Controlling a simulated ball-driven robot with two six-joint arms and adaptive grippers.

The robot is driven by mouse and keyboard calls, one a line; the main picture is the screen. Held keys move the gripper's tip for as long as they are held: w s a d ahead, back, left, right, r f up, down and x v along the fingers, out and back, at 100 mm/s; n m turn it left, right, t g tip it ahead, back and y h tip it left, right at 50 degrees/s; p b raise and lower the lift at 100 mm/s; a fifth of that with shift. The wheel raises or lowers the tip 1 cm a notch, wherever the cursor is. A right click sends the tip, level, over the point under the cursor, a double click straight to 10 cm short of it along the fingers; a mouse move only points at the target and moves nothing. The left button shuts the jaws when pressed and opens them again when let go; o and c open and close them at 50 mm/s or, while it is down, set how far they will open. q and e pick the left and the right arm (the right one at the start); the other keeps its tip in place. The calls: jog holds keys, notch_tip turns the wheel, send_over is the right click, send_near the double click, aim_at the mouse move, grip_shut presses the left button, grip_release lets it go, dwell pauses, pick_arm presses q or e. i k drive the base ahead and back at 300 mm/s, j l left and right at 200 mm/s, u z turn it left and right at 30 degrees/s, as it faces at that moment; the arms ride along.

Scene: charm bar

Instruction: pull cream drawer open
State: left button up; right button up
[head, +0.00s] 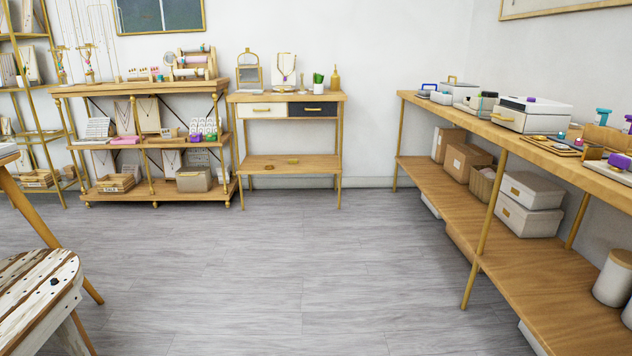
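The cream drawer (262,111) is the left of two drawers in a small wooden console table (290,163) against the back wall. It has a gold handle and looks shut, its front level with the dark drawer (312,109) beside it. The table stands well away from me across the floor. Neither of my grippers shows in the head view.
Open grey floor (270,260) lies between me and the console. A long wooden workbench (520,150) with boxes runs along the right. A display shelf (150,143) stands left of the console. A worn white stool (35,290) is at near left.

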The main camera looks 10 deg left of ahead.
aim_at(245, 109)
jog(key=i+j+u, duration=0.3)
jog(key=i, duration=0.35)
jog(key=i+u, duration=0.3)
jog(key=i, duration=0.4)
jog(key=i+l, duration=0.15)
jog(key=i, duration=0.95)
jog(key=i+l, duration=0.1)
jog(key=i, duration=1)
